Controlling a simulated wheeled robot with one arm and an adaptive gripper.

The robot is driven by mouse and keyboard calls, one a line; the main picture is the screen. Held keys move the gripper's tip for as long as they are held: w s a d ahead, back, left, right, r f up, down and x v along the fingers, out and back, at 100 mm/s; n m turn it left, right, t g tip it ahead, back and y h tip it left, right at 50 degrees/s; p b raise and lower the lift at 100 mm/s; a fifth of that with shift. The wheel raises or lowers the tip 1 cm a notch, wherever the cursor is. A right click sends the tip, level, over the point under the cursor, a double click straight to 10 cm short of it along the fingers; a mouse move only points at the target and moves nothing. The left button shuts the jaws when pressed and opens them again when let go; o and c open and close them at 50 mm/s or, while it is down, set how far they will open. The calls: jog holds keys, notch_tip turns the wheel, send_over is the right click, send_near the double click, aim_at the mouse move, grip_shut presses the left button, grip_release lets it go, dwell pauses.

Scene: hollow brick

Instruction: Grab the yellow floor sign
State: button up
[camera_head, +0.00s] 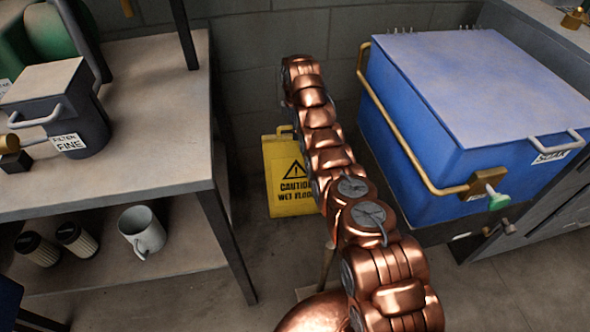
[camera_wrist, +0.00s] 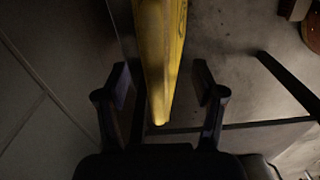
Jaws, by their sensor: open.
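The yellow floor sign (camera_head: 286,178) stands upright on the floor near the grey block wall in the head view, with a warning triangle and black "caution wet floor" lettering. My copper-coloured arm reaches over it and hides its right side. In the wrist view the sign (camera_wrist: 158,55) is seen nearly edge-on and runs down from the top edge. Its near end lies between the fingertips of my gripper (camera_wrist: 163,88). The fingers are open, with a gap visible on each side of the sign. In the head view my gripper is hidden behind the arm.
A workbench (camera_head: 180,130) with a lower shelf stands left of the sign, its dark leg near the sign. A blue lidded tank (camera_head: 410,140) with a brass rail stands to the right. A white mug (camera_head: 143,231) sits on the lower shelf. The block wall (camera_head: 270,60) is behind.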

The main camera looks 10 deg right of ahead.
jog(key=shift+f+b, duration=0.45)
jog(key=shift+f, duration=0.75)
notch_tip(320, 180, down, 2)
jog(key=shift+w+f+b, duration=0.1)
jog(key=shift+f+b, duration=0.05)
jog(key=shift+b, duration=1)
jog(key=shift+c, duration=0.4)
grip_shut()
